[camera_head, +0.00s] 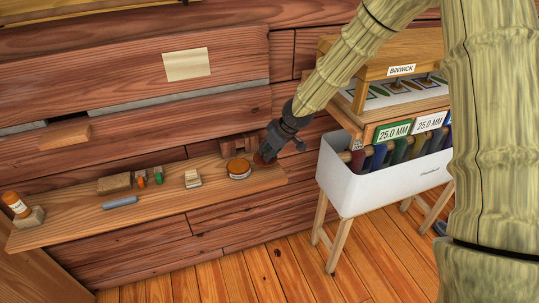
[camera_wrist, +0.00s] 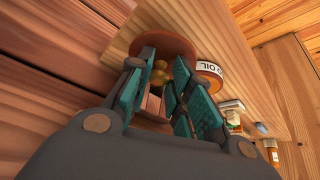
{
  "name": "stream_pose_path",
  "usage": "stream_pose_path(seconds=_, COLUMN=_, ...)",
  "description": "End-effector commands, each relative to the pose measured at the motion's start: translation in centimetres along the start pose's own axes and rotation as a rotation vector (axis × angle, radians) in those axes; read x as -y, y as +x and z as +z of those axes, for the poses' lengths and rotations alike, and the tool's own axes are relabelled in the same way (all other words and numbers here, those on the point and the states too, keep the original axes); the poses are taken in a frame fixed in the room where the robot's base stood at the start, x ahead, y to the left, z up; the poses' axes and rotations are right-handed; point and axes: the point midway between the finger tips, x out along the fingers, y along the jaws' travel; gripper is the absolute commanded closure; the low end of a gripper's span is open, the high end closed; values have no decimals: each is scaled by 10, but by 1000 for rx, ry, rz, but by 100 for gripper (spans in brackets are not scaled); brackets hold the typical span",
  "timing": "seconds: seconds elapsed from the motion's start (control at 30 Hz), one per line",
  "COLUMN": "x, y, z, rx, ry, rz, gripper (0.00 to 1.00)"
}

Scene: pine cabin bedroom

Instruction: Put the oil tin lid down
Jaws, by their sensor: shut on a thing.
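The oil tin lid is a reddish-brown disc with a brass knob; in the wrist view the lid (camera_wrist: 172,46) shows beyond my fingers. My gripper (camera_wrist: 160,80) is shut on its knob, between teal finger pads. In the head view my gripper (camera_head: 266,154) is at the right end of the wooden shelf (camera_head: 160,207), and the lid (camera_head: 263,160) is mostly hidden below it. The round tin (camera_head: 239,175), labelled OIL in the wrist view (camera_wrist: 208,72), stands just left of the lid. I cannot tell whether the lid touches the shelf.
Left along the shelf are a small pale block (camera_head: 192,179), a brown block (camera_head: 114,184), a grey bar (camera_head: 120,202) and an orange bottle (camera_head: 16,204). A white bin (camera_head: 385,188) on a wooden stand is to the right. Bare shelf shows between several items.

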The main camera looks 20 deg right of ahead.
Motion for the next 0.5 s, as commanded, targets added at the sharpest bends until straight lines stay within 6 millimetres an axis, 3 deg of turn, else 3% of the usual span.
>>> stream_pose_path(seconds=0.27, x=-10, y=4, z=-6, rx=-2, ry=0, rz=1, gripper=100)
stream_pose_path(seconds=0.5, x=-8, y=30, z=9, rx=2, ry=-2, rz=1, gripper=100)
